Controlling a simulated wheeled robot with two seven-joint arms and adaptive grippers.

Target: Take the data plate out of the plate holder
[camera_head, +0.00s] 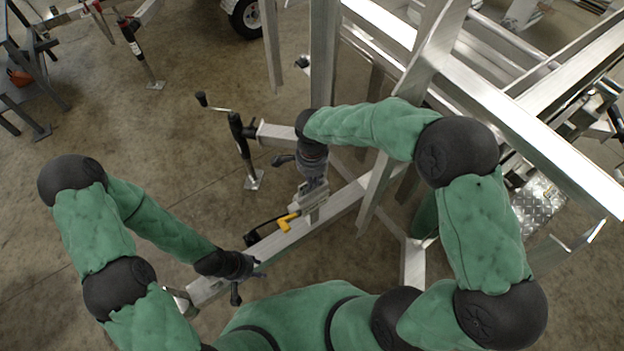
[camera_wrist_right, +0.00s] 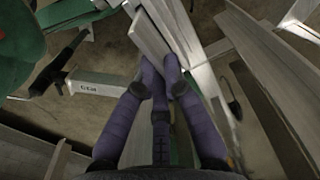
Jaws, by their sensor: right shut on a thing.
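My right gripper (camera_head: 314,183) is above the aluminium trailer beam in the head view. In the right wrist view its purple fingers (camera_wrist_right: 159,75) are closed on a flat silver-grey piece (camera_wrist_right: 150,38), which looks like the data plate. In the head view a pale grey block (camera_head: 309,201) sits just below the fingers and may be the plate holder. I cannot tell whether plate and holder touch. My left gripper (camera_head: 242,268) is low at the left, close to the beam's near end; its fingers are too small and dark to read.
The trailer beam (camera_head: 325,211) runs diagonally under my right gripper. A yellow part (camera_head: 287,222) with a black cable lies on it. A black crank jack (camera_head: 241,150) stands to the left.

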